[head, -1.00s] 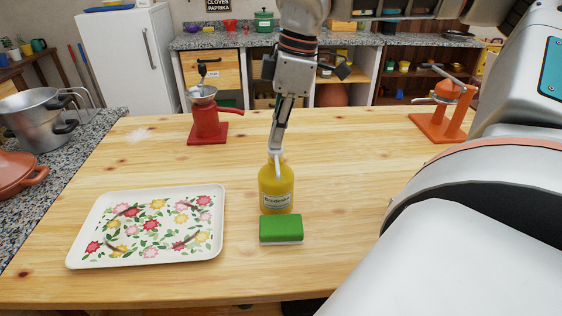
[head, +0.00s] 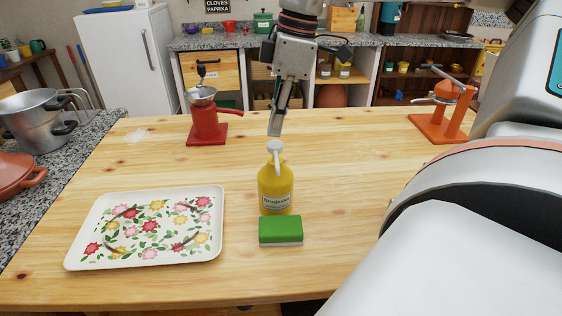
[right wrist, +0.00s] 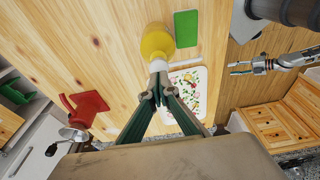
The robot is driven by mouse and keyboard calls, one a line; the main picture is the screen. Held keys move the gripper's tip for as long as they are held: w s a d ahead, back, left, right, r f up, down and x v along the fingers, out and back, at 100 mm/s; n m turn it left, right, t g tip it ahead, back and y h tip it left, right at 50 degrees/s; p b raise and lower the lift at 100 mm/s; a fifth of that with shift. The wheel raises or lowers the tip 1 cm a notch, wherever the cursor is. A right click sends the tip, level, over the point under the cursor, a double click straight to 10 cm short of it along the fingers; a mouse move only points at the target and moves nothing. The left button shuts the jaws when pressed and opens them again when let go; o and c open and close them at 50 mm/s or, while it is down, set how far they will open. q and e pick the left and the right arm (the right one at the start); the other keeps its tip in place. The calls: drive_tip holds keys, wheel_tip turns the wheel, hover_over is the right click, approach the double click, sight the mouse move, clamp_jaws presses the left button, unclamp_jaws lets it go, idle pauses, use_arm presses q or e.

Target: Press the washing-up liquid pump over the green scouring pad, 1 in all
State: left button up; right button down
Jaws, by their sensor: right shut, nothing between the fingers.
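The yellow washing-up liquid bottle (head: 275,188) stands upright on the wooden table, with a white pump head (head: 275,147) on top. Its spout points toward the front, over the green scouring pad (head: 281,230), which lies just in front of the bottle. My right gripper (head: 275,132) is shut and empty, pointing down a little above the pump head, apart from it. The right wrist view also shows the bottle (right wrist: 157,42) beyond the closed fingertips (right wrist: 156,97), and the pad (right wrist: 186,28). My left gripper (right wrist: 238,68) shows small at the right of that view; its jaws are unclear.
A floral tray (head: 80,252) lies left of the bottle. A red grinder (head: 207,125) stands behind left, and an orange press (head: 440,118) behind right. Pots stand on the side counter at left. The table between bottle and press is clear.

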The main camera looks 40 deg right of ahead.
idle(0.3)
drive_tip(key=shift+r+p, duration=0.55)
drive_tip(key=shift+r, duration=2.45)
